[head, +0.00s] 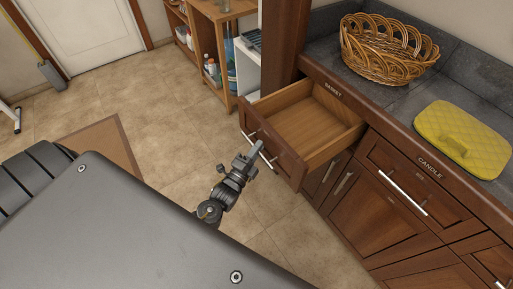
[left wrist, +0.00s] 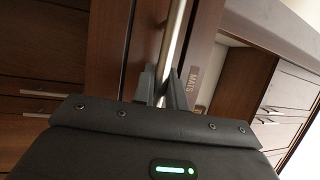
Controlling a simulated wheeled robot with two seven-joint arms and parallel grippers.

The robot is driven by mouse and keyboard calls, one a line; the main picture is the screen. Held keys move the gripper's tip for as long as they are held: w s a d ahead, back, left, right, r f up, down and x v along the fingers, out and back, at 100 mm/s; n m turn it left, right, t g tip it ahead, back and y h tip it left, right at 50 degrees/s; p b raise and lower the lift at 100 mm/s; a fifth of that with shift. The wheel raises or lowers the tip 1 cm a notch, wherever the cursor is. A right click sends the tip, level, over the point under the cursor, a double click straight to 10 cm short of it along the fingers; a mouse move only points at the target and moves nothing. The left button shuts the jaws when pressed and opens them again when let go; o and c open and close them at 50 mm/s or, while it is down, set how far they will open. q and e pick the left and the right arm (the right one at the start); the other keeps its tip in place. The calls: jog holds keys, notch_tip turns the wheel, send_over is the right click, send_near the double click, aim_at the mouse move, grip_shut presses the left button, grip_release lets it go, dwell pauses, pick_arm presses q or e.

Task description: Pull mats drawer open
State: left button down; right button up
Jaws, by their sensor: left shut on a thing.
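The brown wooden drawer (head: 284,148) stands open in the head view, pulled out from under the counter. The part of its inside that shows is empty. Its front carries a metal bar handle (head: 273,166). My left gripper (head: 252,157) is at this handle, outside the drawer front. In the left wrist view, my left gripper (left wrist: 162,88) has its two fingers on either side of the metal bar (left wrist: 173,40), shut on it. A label reading MATS (left wrist: 192,77) is on the wood beside the bar. My right gripper is not in view.
A wicker basket (head: 388,50) and a yellow quilted item (head: 464,138) sit on the dark counter (head: 393,93). A closed drawer labelled CANDLE (head: 410,187) is to the right. A wooden shelf (head: 218,50) with bottles stands behind.

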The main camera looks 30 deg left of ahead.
pick_arm(q)
jog(key=c, duration=1.7)
grip_release()
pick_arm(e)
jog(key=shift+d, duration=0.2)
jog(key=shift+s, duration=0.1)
pick_arm(q)
jog(key=shift+s, duration=0.1)
